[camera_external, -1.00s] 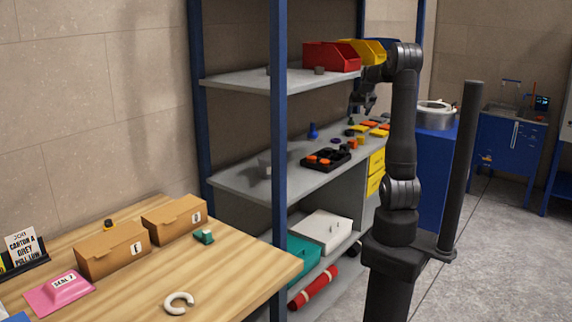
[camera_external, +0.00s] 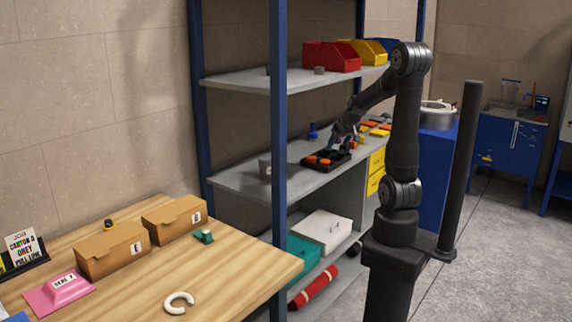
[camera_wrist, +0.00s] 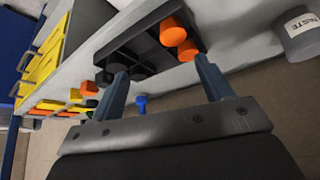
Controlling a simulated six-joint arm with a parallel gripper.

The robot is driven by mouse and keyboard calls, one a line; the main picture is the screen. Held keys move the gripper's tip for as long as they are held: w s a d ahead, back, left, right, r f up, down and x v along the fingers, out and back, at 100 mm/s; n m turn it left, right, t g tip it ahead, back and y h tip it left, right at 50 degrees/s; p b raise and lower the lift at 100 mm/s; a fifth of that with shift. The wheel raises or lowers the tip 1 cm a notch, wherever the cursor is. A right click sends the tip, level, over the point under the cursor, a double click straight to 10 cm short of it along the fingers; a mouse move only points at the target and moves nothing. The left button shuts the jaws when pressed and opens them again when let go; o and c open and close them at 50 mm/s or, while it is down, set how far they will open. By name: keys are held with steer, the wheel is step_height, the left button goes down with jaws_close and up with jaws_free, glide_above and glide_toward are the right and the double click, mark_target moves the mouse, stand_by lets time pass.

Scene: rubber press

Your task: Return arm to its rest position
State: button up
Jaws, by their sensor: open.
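My arm reaches from its stand out to the middle shelf. My gripper (camera_external: 338,140) is low over that shelf, close to the back right end of a black tray (camera_external: 312,164) with orange pieces in it. In the wrist view my gripper (camera_wrist: 160,80) shows two separated blue-grey fingers. Nothing is visible between the fingertips except the tray's edge beyond them. Orange cylinders (camera_wrist: 173,32) stand in the tray past the fingers. I cannot tell from these views whether a finger touches the tray.
A blue piece (camera_external: 312,131) stands behind the tray. A grey waste cup (camera_wrist: 298,34) is to the tray's side. The upper shelf (camera_external: 240,82) holds red and yellow bins (camera_external: 330,56). A blue rack post (camera_external: 278,150) stands nearer the camera. Yellow drawers (camera_external: 375,172) are below right.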

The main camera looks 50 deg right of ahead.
steer(key=a+f+n+y, duration=0.1)
steer(key=a+f+n, duration=0.2)
steer(key=a, duration=0.8)
steer(key=shift+w+a+f+y, duration=0.15)
steer(key=shift+a+f+y, duration=0.15)
steer(key=shift+f, duration=0.5)
steer(key=d+r+m+h, duration=0.1)
steer(key=d+r, duration=0.3)
steer(key=d, duration=0.5)
steer(key=d+r+m+h, duration=0.1)
steer(key=d+r+m, duration=0.3)
steer(key=d, duration=0.5)
steer(key=shift+w+d+r+h, duration=0.3)
steer(key=shift+r, duration=0.1)
